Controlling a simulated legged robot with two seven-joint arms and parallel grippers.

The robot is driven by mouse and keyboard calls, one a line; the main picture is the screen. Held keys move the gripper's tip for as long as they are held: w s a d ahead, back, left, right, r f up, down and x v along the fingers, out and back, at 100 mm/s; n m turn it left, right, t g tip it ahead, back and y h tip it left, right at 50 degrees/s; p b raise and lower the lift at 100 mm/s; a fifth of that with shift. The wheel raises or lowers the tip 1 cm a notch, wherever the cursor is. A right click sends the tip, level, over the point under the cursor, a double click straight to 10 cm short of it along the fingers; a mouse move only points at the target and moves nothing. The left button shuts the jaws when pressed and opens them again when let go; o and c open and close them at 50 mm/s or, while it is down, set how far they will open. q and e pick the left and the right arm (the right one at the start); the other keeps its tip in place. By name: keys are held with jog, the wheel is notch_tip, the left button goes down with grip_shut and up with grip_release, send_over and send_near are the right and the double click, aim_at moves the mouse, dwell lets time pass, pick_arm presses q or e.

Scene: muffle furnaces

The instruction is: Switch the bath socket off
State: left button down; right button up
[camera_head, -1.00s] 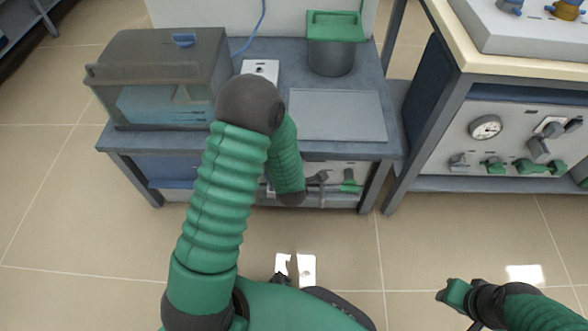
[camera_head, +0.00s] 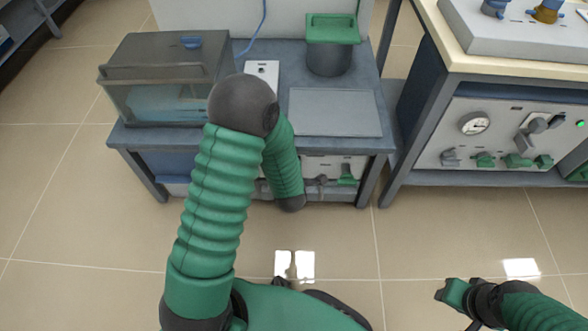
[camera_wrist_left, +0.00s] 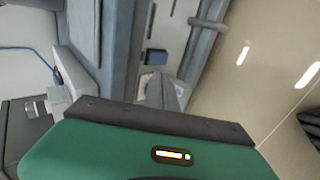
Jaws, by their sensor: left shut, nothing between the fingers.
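The water bath (camera_head: 165,85), a clear tank with a dark lid and blue knob, stands at the left of the grey bench. A small white box (camera_head: 262,69) with a dark spot on top, likely the socket, sits behind my left elbow, its lower part hidden. My left forearm bends down before the bench front, hiding its gripper in the head view. In the left wrist view the green housing of my left gripper (camera_wrist_left: 165,145) fills the bottom; its fingertips are not clear. My right gripper (camera_head: 455,292) is low at the right, over the floor, away from the bench.
A dark pot with a green lid (camera_head: 332,45) and a flat grey plate (camera_head: 335,112) are on the bench. Green and grey valves show below its top. A second bench with a gauge (camera_head: 474,123) stands at the right. The floor in front is clear.

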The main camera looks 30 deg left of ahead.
pick_arm(q)
jog(key=v, duration=0.1)
jog(key=p+v, duration=0.1)
jog(key=v, duration=0.3)
jog(key=shift+w+a+r+p, duration=0.15)
jog(key=shift+w+r+p, duration=0.2)
jog(key=shift+w+p, duration=0.05)
